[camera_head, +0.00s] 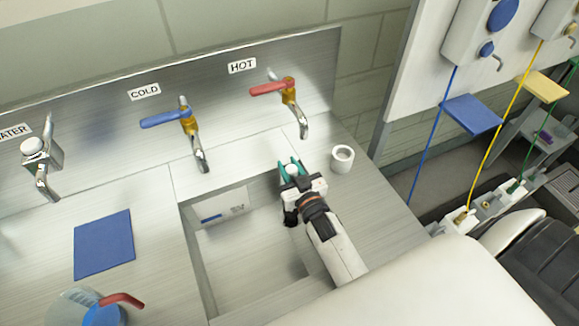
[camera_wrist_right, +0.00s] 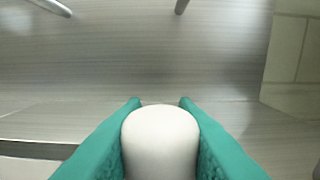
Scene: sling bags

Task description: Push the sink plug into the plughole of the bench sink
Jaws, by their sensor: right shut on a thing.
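My right gripper (camera_head: 291,168) is shut on a white, round-topped piece, which I take to be the sink plug (camera_wrist_right: 160,145). The plug sits between the teal fingers, and only its smooth pale top and side show; its lower part is hidden. The gripper is over the back right edge of the bench sink (camera_head: 235,262), below the red-handled HOT tap. The sink is a rectangular steel basin, and my right arm covers its right part. I cannot make out the plughole. My left gripper is not in view.
A white hollow cup (camera_head: 342,158) stands on the steel bench just right of the gripper. The HOT tap (camera_head: 301,122) and COLD tap (camera_head: 201,155) spouts hang behind the sink. A blue mat (camera_head: 104,245) and a red-handled vessel (camera_head: 104,312) lie left.

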